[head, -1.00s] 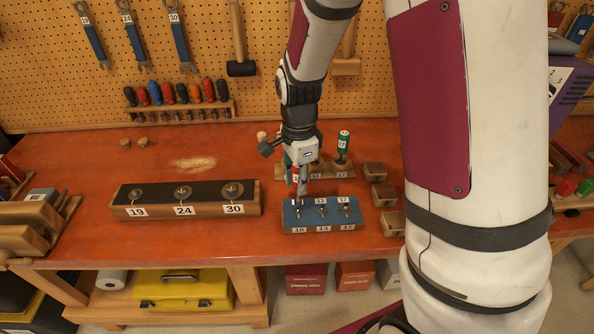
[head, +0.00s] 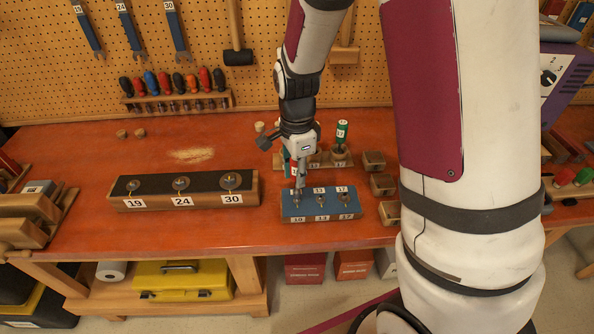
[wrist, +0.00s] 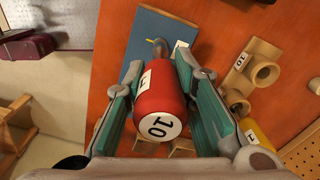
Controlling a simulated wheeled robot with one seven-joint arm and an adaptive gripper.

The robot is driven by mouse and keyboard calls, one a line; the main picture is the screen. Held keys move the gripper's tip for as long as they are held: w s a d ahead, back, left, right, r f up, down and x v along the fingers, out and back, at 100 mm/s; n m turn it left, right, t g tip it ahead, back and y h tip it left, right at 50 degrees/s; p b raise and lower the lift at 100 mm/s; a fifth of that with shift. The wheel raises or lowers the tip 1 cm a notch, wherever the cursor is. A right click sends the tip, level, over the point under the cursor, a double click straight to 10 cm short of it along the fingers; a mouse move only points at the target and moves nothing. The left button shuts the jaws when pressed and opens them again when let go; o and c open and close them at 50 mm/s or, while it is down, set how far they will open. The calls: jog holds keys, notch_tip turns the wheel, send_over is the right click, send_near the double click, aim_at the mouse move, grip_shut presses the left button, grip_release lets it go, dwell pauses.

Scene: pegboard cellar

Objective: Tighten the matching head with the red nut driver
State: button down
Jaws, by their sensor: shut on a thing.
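The red nut driver (wrist: 158,98), labelled 10, is between the fingers of my gripper (wrist: 157,82), which is shut on its handle. In the head view, my gripper (head: 299,160) holds the driver upright above the left end of the blue block (head: 330,213). The driver's shaft (head: 298,184) reaches down to the head at the 10 position, mostly hiding it. I cannot tell whether the socket is fully seated. The 13 head (head: 320,199) and 17 head (head: 343,198) stand uncovered to the right. The blue block also shows in the wrist view (wrist: 143,22).
A green driver (head: 342,132) labelled 17 stands in the wooden rack behind the block. Small wooden boxes (head: 381,184) are to the right. A long block (head: 157,203) marked 19, 24, 30 lies left. The bench between is clear.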

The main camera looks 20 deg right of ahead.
jog(key=shift+f, duration=0.85)
dwell(0.6)
jog(key=m+p, duration=0.1)
jog(key=m, duration=0.3)
jog(key=shift+s+p, duration=0.15)
jog(key=shift+p, duration=0.15)
jog(key=m+p, duration=0.1)
jog(key=m, duration=0.3)
jog(key=shift+f+p, duration=0.1)
jog(key=shift+p, duration=0.2)
jog(key=m+p, duration=0.1)
jog(key=m, duration=0.4)
jog(key=shift+s, duration=0.1)
jog(key=m, duration=0.3)
jog(key=shift+a+f+m+p, duration=0.1)
jog(key=shift+m+p, duration=0.2)
jog(key=shift+p, duration=0.1)
